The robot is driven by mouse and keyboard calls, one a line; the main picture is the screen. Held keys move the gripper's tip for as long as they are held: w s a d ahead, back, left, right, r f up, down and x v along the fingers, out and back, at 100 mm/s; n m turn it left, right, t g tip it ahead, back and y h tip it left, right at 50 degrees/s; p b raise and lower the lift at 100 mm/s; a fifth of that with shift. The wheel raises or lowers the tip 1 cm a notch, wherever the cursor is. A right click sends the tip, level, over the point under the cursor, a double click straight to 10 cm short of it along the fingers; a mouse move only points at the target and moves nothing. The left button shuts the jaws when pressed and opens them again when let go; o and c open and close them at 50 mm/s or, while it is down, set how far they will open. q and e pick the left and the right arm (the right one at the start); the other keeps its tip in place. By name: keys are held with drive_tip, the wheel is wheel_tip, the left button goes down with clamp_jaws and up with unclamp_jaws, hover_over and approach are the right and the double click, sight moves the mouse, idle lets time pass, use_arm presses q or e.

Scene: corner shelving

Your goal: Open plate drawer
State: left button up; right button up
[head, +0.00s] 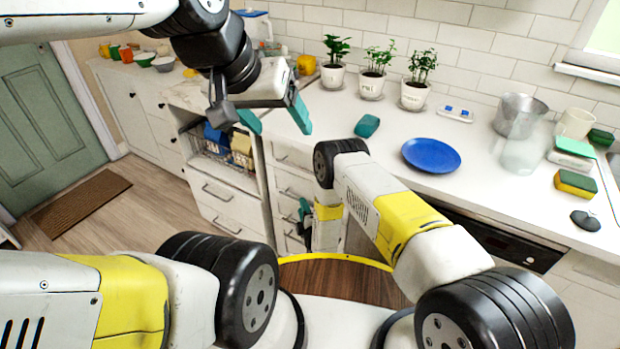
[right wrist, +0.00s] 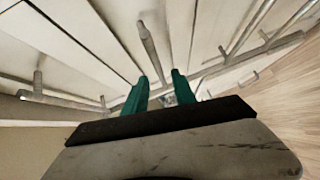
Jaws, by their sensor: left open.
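White drawers with metal bar handles stand under the counter; the frames do not show which is the plate drawer. In the head view, a stack of drawers (head: 290,182) sits behind my right gripper (head: 304,212), which is low in front of it and partly hidden by my arm. In the right wrist view my right gripper (right wrist: 160,78) has its teal fingers apart, pointing at the drawer fronts (right wrist: 100,42). A long bar handle (right wrist: 235,60) crosses close to the fingertips; I cannot tell whether they touch it. My left gripper (head: 276,118) is open and empty above the counter's left part.
The counter (head: 330,118) carries potted plants (head: 373,72), a blue plate (head: 431,155), a teal object (head: 367,126) and sponges (head: 575,183). An open compartment (head: 190,146) with items is left of the drawers.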

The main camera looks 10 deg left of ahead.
drive_tip(key=x, duration=0.5)
drive_tip(key=shift+w, duration=0.1)
clamp_jaws()
idle(1.3)
